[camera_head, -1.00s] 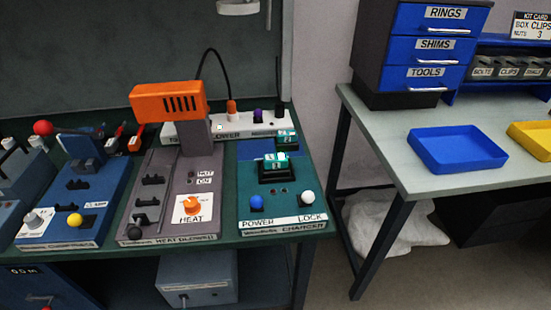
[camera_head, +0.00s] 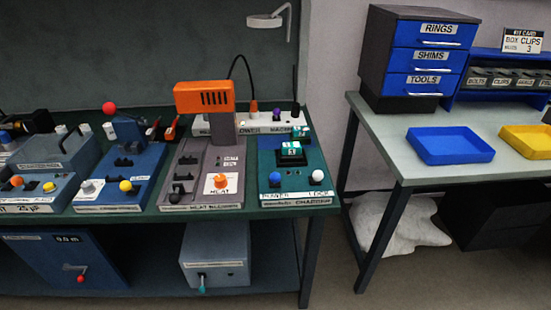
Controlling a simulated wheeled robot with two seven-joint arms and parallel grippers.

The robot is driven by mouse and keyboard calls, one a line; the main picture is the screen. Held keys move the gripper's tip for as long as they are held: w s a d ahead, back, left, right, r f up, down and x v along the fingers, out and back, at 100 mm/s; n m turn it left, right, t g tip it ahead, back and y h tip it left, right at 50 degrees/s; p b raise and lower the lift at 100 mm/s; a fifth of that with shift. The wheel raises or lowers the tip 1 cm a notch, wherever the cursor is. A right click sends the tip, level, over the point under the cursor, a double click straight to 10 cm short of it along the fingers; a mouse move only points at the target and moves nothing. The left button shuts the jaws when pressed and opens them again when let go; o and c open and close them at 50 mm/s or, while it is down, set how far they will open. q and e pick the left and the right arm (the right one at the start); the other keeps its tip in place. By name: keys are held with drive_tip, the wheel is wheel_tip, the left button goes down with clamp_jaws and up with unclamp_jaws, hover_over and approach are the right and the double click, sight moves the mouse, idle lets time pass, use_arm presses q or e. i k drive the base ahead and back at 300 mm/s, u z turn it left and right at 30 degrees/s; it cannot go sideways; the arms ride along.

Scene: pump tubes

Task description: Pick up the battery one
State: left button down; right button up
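Two teal batteries with white labels stand on the blue-green charger (camera_head: 318,172) at the right end of the green bench. The front battery (camera_head: 291,150) sits in a black socket; its label seems to read 1, but the print is small. The rear battery (camera_head: 301,131) is behind it, near the power strip, and its number is too small to read surely. A blue knob (camera_head: 275,179) and a white knob (camera_head: 317,176) are on the charger's front. Neither of my grippers is in view.
An orange-headed heat blower (camera_head: 205,97) rises left of the charger. A power strip (camera_head: 255,121) runs behind. A grey side table (camera_head: 400,122) on the right carries a blue tray (camera_head: 450,146), a yellow tray (camera_head: 527,141) and a drawer cabinet (camera_head: 415,60). Bare floor shows between bench and table.

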sight(288, 152)
drive_tip(key=u, duration=0.7)
drive_tip(key=i, duration=0.45)
